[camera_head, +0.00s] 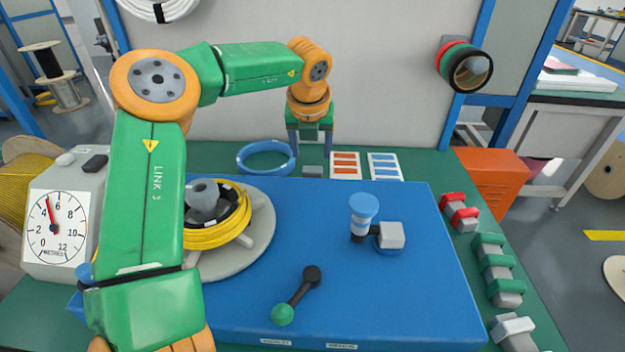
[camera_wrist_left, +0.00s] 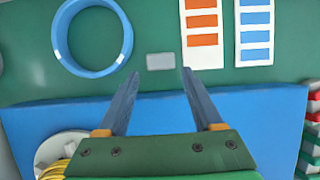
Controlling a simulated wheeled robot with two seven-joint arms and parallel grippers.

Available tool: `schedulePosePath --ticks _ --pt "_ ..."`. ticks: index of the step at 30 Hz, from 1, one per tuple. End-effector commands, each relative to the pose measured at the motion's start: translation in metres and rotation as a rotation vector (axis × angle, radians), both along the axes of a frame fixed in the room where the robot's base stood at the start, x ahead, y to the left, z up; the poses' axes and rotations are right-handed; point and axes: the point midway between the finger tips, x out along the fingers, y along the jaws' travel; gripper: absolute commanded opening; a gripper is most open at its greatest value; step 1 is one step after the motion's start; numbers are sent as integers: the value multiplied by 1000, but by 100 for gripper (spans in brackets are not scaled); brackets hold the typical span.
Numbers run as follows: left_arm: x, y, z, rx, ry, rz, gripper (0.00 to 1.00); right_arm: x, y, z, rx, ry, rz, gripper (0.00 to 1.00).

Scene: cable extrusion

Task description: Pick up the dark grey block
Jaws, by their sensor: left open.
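A small grey block (camera_head: 313,171) lies on the green bench top just behind the blue board, between the blue ring and the cards. It also shows in the left wrist view (camera_wrist_left: 160,61), apart from the fingers and just beyond the gap between their tips. My left gripper (camera_head: 311,152) points down above the block, open and empty. Its two fingers also show in the left wrist view (camera_wrist_left: 160,74). My right gripper is out of view.
A blue ring (camera_head: 266,157) lies left of the block, and orange-marked (camera_head: 345,166) and blue-marked (camera_head: 385,167) cards lie to its right. The blue board (camera_head: 390,290) carries a yellow cable reel (camera_head: 222,235), a crank (camera_head: 298,294) and a blue-capped post (camera_head: 363,212).

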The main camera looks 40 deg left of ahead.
Motion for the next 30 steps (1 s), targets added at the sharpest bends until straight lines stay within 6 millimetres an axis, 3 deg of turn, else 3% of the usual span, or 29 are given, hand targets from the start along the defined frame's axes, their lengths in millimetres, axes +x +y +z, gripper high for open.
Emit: schedulePosePath --ticks 1,5,12,21,28,30 --pt "0 0 -13 0 0 0 68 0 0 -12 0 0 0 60" --pt "4 3 -21 -2 2 1 68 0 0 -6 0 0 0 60" --pt "14 12 -63 -1 4 2 68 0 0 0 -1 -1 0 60" --pt "18 14 -73 0 0 0 68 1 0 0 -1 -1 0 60" --pt "18 14 -73 -1 -1 0 5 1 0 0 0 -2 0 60" --pt "18 14 -73 -1 -1 0 4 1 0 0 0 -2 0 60"
